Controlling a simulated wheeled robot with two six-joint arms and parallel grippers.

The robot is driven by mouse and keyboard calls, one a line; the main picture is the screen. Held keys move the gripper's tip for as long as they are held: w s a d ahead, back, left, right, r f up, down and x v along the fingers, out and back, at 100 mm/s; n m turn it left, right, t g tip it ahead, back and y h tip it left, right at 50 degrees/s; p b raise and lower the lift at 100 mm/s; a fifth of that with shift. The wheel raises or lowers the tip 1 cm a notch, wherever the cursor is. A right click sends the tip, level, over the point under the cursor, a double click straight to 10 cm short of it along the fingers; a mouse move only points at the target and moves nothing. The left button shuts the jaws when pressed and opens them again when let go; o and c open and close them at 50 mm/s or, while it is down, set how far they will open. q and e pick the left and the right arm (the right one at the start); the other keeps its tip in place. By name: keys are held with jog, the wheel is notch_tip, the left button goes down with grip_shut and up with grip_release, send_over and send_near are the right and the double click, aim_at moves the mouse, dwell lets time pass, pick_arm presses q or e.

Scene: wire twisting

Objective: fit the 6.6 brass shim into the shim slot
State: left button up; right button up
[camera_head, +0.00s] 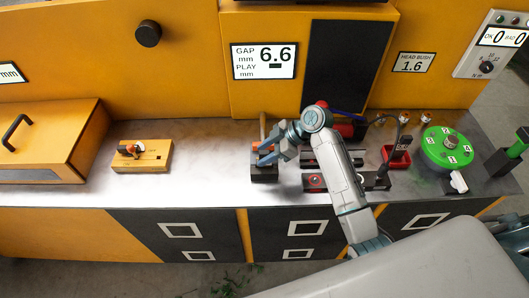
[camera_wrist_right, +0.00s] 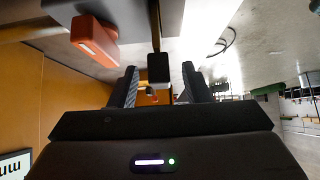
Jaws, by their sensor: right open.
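My right gripper (camera_head: 268,155) is open above a small dark block with an orange-red top (camera_head: 264,172), left of the middle of the bench. In the right wrist view the two dark fingers (camera_wrist_right: 158,88) stand apart, with a black block (camera_wrist_right: 158,68) beyond the gap between them. A small red part shows low in that gap. I cannot tell whether the fingers touch anything. The 6.6 brass shim and the shim slot cannot be made out for certain. A display (camera_head: 264,61) reads GAP mm 6.6. My left gripper is not in view.
A wooden block (camera_head: 142,156) lies on the left of the bench, beside an orange box (camera_head: 50,140). A dark fixture, a red holder (camera_head: 396,158) and a green round carrier (camera_head: 446,148) stand to the right. Bare bench lies between the wooden block and the gripper.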

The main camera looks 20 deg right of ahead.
jog(key=b+v, duration=0.2)
jog(key=v, duration=0.8)
jog(key=shift+d+b, duration=0.15)
jog(key=shift+b, duration=0.25)
jog(key=shift+s+r, duration=0.1)
jog(key=shift+s, duration=0.05)
